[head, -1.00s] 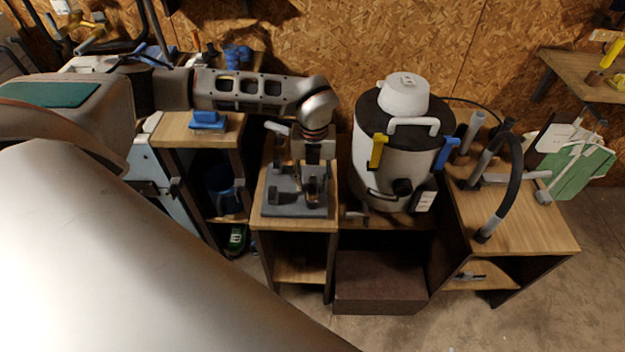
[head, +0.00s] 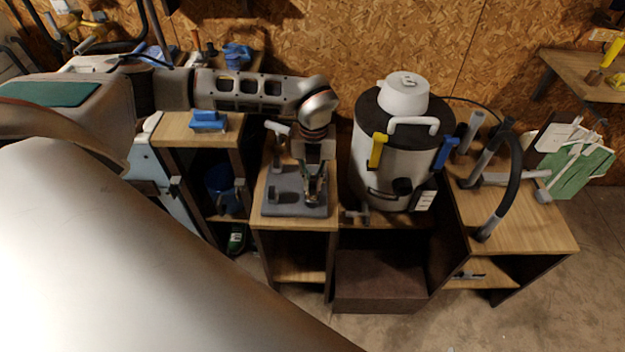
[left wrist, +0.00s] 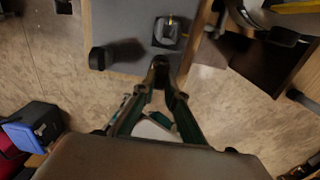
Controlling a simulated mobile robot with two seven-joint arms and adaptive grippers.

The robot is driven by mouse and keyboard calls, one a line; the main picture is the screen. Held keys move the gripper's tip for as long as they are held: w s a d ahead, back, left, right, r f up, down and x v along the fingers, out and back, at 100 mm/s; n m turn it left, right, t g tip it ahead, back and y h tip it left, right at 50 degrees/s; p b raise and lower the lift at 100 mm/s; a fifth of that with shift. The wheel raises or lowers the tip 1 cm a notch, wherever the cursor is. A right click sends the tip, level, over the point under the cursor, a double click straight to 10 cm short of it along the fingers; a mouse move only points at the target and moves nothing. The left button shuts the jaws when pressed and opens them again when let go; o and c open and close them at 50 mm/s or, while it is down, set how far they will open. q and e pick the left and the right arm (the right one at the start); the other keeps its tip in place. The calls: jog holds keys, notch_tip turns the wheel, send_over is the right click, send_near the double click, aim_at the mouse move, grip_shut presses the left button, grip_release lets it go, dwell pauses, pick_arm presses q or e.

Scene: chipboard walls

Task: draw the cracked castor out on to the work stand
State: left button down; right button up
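The work stand (head: 268,222) is a small wooden cabinet topped by a grey plate (head: 291,208). On the plate a short dark post (head: 273,194) stands at the left. In the left wrist view a dark square block (left wrist: 167,32) with a pale top and a yellow mark lies on the plate's right part. My left gripper (head: 316,200) points down over the plate's right side. In the left wrist view its fingertips (left wrist: 161,66) come together just short of the block. I cannot make out anything between them. I cannot clearly identify the cracked castor. My right gripper is not in view.
A large pale canister vacuum (head: 385,165) with yellow and blue clips stands close right of the stand. A grey fitting (head: 354,215) lies by its base. Another wooden bench (head: 535,235) with a black hose (head: 513,180) is farther right. A shelf with blue items (head: 208,121) stands left.

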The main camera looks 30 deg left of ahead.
pick_arm(q)
jog(key=shift+r, duration=0.1)
jog(key=shift+r+p, duration=0.7)
jog(key=shift+r, duration=0.1)
jog(key=shift+r+p, duration=0.35)
jog(key=shift+r, duration=0.1)
jog(key=shift+r, duration=0.1)
jog(key=shift+r+p, duration=0.95)
jog(key=shift+r, duration=0.2)
